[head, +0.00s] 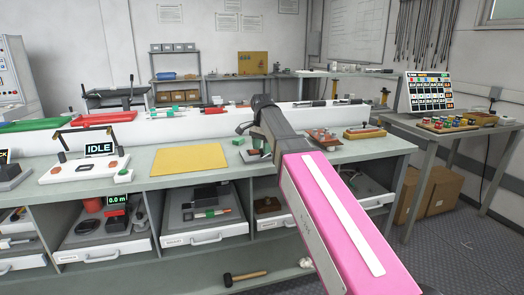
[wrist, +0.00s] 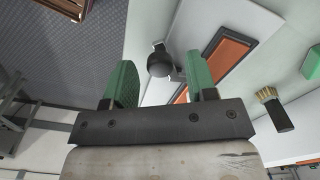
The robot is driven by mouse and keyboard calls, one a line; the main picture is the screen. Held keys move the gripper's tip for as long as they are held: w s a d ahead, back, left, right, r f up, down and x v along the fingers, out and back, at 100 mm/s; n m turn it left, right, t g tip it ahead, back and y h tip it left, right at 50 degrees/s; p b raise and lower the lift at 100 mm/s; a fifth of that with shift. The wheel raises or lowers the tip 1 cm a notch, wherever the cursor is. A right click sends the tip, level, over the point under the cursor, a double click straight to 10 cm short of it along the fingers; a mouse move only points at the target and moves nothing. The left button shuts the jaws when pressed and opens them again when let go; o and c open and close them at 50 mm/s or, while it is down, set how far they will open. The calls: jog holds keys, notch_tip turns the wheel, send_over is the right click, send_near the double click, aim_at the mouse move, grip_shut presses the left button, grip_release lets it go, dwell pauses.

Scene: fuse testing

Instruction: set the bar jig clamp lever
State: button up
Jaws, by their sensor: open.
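In the wrist view, a black round knob (wrist: 161,64) on a short grey stem shows between and beyond my fingertips; it looks like the clamp lever's end, but I cannot be sure. My gripper (wrist: 161,82) is open, its two green-padded fingers apart with nothing held. Whether the knob lies between the pads in depth, or touches them, I cannot tell. In the head view my pink arm reaches over the bench and hides part of this area; the fingertips are not clear there.
A brush (wrist: 273,108) and a green block (wrist: 311,63) lie to the right in the wrist view. In the head view, a yellow mat (head: 188,160) lies on the bench left of my arm. A fixture with a yellowish top (head: 364,132) stands near the bench's right end.

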jog(key=shift+f, duration=0.7)
jog(key=shift+c, duration=0.3)
jog(key=c, duration=0.9)
